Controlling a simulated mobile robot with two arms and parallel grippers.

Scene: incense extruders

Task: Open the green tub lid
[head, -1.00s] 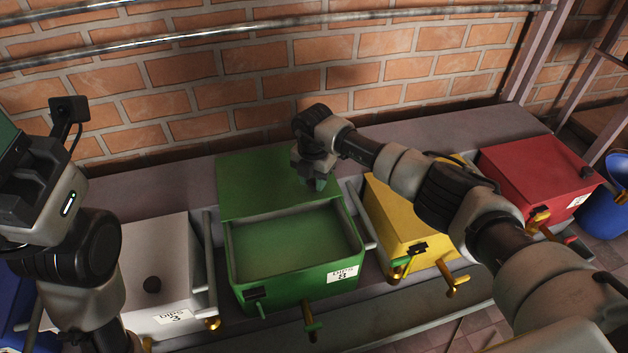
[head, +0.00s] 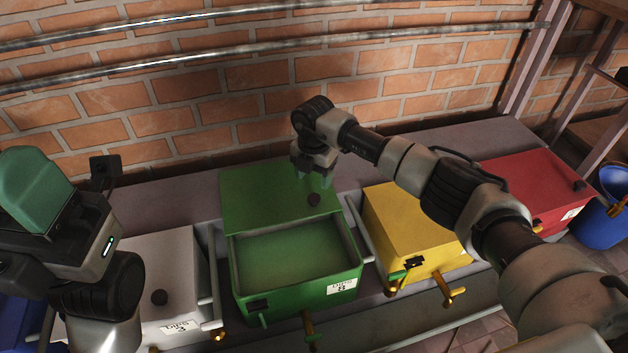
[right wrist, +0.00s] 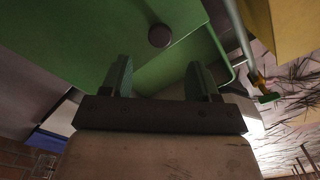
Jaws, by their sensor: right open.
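The green tub (head: 290,300) stands in the middle of the head view, and its front part is open to a bare green inside. Its green lid (head: 265,195) lies slid back over the rear, with a dark round knob (head: 314,199) near its right side. My right gripper (head: 313,180) is open and empty just above and behind the knob, apart from it. In the right wrist view the knob (right wrist: 160,36) shows beyond the two spread green fingers (right wrist: 158,78). My left arm is at the left edge; its gripper's fingers do not show.
A white tub (head: 175,270) stands left of the green one. A yellow tub (head: 400,225) and a red tub (head: 530,180) stand to the right, partly behind my right arm. A brick wall (head: 240,100) and metal pipes run behind. A blue bucket (head: 600,220) is at far right.

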